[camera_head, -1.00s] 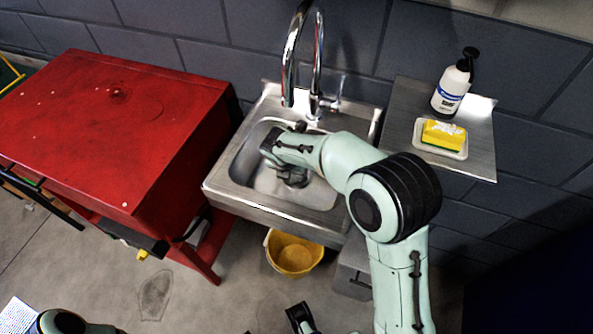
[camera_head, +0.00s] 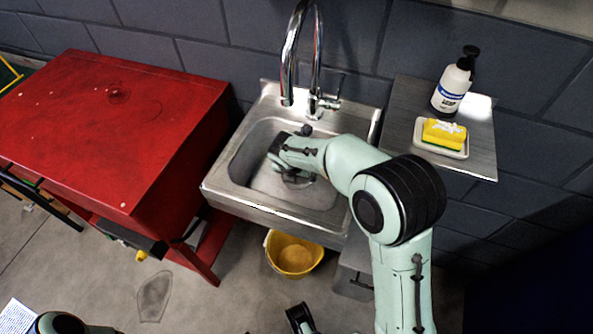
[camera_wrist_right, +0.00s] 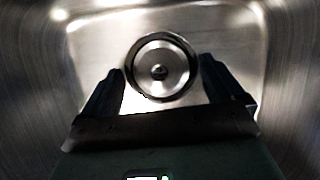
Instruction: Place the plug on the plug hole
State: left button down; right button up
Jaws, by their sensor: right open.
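My right gripper (camera_head: 282,160) reaches down into the metal sink basin (camera_head: 262,136). In the right wrist view its two dark fingers (camera_wrist_right: 163,88) are apart, with nothing clasped between them. Ahead of the fingertips, a round metal piece with a dark ring and a small central knob (camera_wrist_right: 160,71) lies on the basin floor. It looks like the plug at the plug hole, but I cannot tell how it is seated. In the head view the gripper mostly hides this spot. A dark part of my left gripper (camera_head: 300,319) shows at the bottom edge, cut off.
A tall curved tap (camera_head: 291,60) rises behind the basin. A red workbench (camera_head: 110,120) stands to the left. On the right, a metal shelf (camera_head: 405,125) holds a soap bottle (camera_head: 450,92) and a yellow sponge on a dish (camera_head: 442,137). A yellow bucket (camera_head: 294,256) is under the sink.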

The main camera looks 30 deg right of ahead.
jog(key=p+v, duration=0.2)
jog(key=v, duration=1)
jog(key=shift+p, duration=0.35)
jog(key=shift+r, duration=0.1)
